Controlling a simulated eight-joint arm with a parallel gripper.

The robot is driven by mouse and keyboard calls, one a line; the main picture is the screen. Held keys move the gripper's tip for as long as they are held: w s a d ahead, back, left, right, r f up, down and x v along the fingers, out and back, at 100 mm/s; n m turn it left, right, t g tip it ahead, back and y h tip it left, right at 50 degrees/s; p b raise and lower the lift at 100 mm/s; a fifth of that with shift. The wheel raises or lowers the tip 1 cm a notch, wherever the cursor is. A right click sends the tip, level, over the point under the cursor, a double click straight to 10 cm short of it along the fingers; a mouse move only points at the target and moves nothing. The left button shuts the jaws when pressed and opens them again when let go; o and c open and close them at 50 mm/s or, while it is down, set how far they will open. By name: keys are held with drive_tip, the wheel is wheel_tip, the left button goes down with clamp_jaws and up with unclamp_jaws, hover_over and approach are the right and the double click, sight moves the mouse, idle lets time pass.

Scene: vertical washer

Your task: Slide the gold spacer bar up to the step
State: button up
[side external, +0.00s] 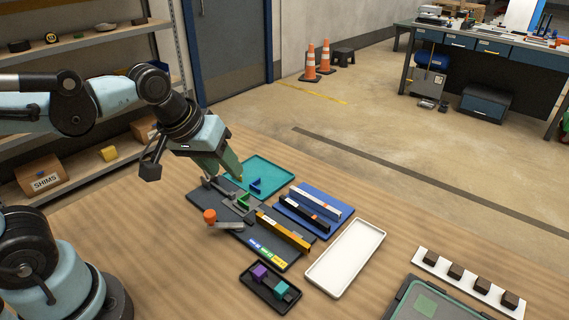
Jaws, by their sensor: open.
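The gold spacer bar (282,232) lies lengthwise on the dark fixture plate (262,241), running from near the plate's middle toward its lower right edge. Its upper left end is close to a grey stepped block (235,212) with a green piece (243,201). I cannot tell which edge is the step, or whether bar and block touch. My gripper (238,178) is open, pointing down above the plate's upper end and the teal tray's near corner, apart from the gold bar. Its fingers partly overlap in this view.
A teal tray (283,175) lies behind the plate. A blue tray (329,227) with a white and a black bar, and an empty white tray (347,258), lie to the right. An orange-knobbed clamp (210,216) stands at left. A small black tray (259,292) holds purple and teal blocks.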

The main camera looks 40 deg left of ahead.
sight(265, 217)
drive_tip(key=w+d+f+n+g, duration=0.1)
drive_tip(key=w+d+n+g, duration=0.6)
drive_tip(key=n, duration=0.6)
drive_tip(key=shift+n+t, duration=0.3)
drive_tip(key=shift+t, duration=0.5)
drive_tip(key=f, duration=0.4)
drive_tip(key=s+f, duration=0.1)
drive_tip(key=f, duration=0.7)
drive_tip(key=shift+s+d+f, duration=0.2)
drive_tip(key=shift+s+d, duration=0.05)
drive_tip(key=shift+d, duration=0.15)
clamp_jaws()
drive_tip(key=shift+a, duration=1.4)
drive_tip(key=shift+o, duration=1.9)
unclamp_jaws()
